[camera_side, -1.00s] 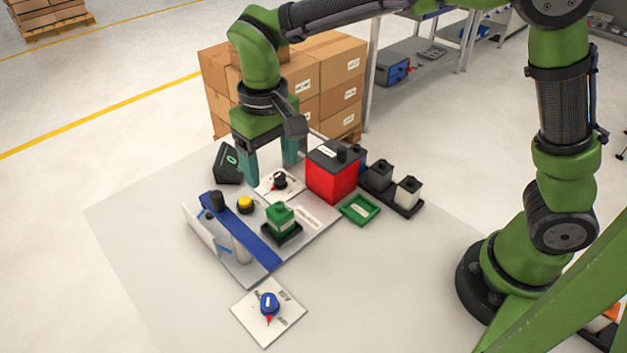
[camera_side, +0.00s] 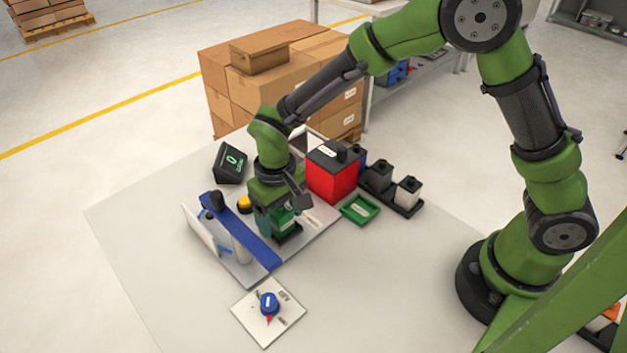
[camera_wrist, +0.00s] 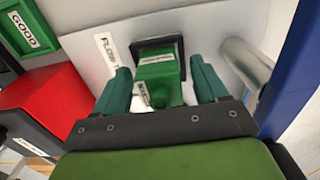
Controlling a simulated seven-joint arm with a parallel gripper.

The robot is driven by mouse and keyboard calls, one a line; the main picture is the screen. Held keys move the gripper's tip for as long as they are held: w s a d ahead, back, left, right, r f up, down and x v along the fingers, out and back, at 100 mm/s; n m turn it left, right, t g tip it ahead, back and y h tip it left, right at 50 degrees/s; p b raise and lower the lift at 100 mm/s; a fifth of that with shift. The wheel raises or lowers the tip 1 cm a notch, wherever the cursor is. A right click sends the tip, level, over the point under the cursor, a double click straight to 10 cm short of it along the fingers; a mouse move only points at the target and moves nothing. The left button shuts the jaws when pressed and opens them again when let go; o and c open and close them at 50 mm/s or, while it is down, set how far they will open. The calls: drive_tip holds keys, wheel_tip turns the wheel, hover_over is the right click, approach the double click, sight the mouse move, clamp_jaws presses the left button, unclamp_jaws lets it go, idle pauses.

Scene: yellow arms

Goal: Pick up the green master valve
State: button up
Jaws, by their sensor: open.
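The green master valve (camera_side: 282,219) is a green block with a white label, seated on a black square base on the grey plate. In the wrist view the valve (camera_wrist: 157,76) lies between the two teal fingers. My gripper (camera_wrist: 160,90) is open, with one finger on each side of the valve and a visible gap at least on the right. In the side view my gripper (camera_side: 276,222) is down at the valve and hides part of it. I cannot tell whether either finger touches it.
A blue bar (camera_side: 240,232) with a metal post runs close on the left. A red box (camera_side: 332,175) and a green tray (camera_side: 360,209) stand to the right. A yellow button (camera_side: 244,204) is behind. A blue knob on a white plate (camera_side: 268,304) is in front.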

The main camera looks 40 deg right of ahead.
drive_tip(key=shift+f, duration=0.1)
drive_tip(key=shift+c, duration=0.3)
drive_tip(key=c, duration=0.9)
drive_tip(key=shift+c, duration=0.7)
